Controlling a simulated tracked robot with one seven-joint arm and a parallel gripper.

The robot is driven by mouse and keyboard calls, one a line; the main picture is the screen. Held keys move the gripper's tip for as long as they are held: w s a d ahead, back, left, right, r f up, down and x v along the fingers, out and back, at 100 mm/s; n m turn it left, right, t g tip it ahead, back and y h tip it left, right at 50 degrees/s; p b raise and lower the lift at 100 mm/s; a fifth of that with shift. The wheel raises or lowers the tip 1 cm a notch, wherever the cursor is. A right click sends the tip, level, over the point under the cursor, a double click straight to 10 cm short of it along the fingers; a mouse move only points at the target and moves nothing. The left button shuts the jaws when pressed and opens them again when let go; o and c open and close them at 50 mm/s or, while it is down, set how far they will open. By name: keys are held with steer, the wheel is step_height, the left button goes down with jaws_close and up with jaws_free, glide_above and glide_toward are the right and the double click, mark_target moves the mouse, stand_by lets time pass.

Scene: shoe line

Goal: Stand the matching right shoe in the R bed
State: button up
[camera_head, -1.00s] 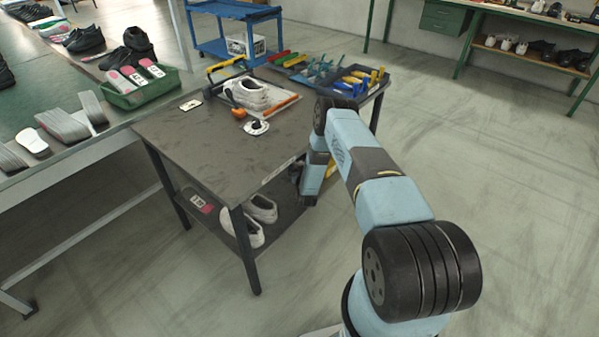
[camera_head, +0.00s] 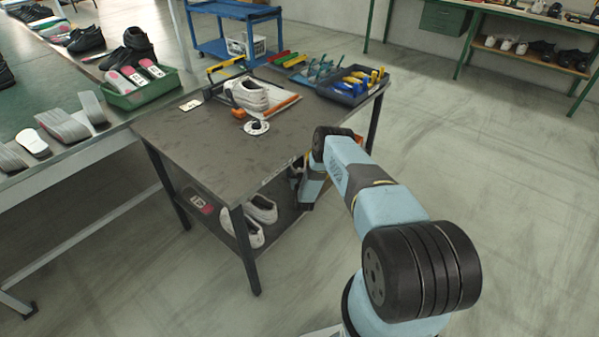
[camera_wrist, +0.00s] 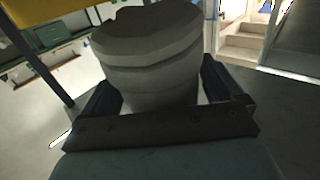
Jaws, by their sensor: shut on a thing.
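My gripper (camera_wrist: 160,92) is shut on a pale grey-white shoe (camera_wrist: 150,60), which fills the space between its two dark fingers in the wrist view. Only one end of this shoe shows, so I cannot tell its side. In the head view my gripper is at the table's right edge, below the top, largely hidden by my arm. A white shoe (camera_head: 250,94) stands on a tray (camera_head: 284,104) on the tabletop. The bed letters are not readable. Two white shoes (camera_head: 262,209) (camera_head: 247,233) are on the lower shelf.
The dark table (camera_head: 190,140) holds an orange-handled tool (camera_head: 239,112), a white round item (camera_head: 256,127) and a bin of yellow and blue tools (camera_head: 352,92). A bench with a green crate (camera_head: 140,92) adjoins at left. Floor at right is clear.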

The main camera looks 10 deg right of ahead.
steer(key=shift+f, duration=0.6)
steer(key=o, duration=1)
steer(key=shift+c, duration=0.2)
steer(key=shift+r, duration=0.15)
steer(key=shift+r, duration=0.25)
steer(key=shift+s+r, duration=0.2)
steer(key=s+a, duration=0.1)
steer(key=s, duration=1)
steer(key=shift+s+a, duration=0.25)
steer(key=shift+a, duration=0.05)
